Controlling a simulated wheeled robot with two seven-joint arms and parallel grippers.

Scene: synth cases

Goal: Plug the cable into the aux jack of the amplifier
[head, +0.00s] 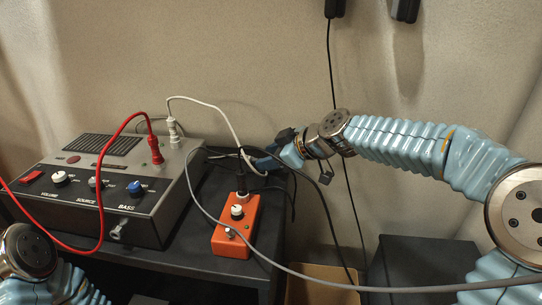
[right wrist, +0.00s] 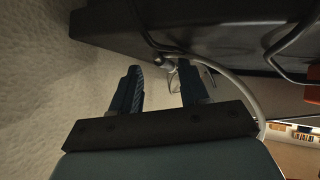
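The amplifier (head: 113,185) is a grey box with knobs and a grille, at the left of the head view. A white plug (head: 173,130) and a red plug (head: 155,150) stand upright on its top. I cannot read an aux label. The white cable (head: 222,110) arcs from the white plug towards my right gripper (head: 266,161), which is beside the shelf's back edge. In the right wrist view the right gripper (right wrist: 160,88) has its fingers apart; a cable end (right wrist: 168,64) shows just beyond or between them. Whether it touches them is unclear. My left gripper is outside the head view.
An orange pedal (head: 230,245) with a black plug (head: 242,180) stands right of the amplifier on the dark shelf (head: 190,262). A red cable (head: 100,205) hangs across the amplifier's front. A grey cable (head: 320,283) crosses towards the lower right. The wall is close behind.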

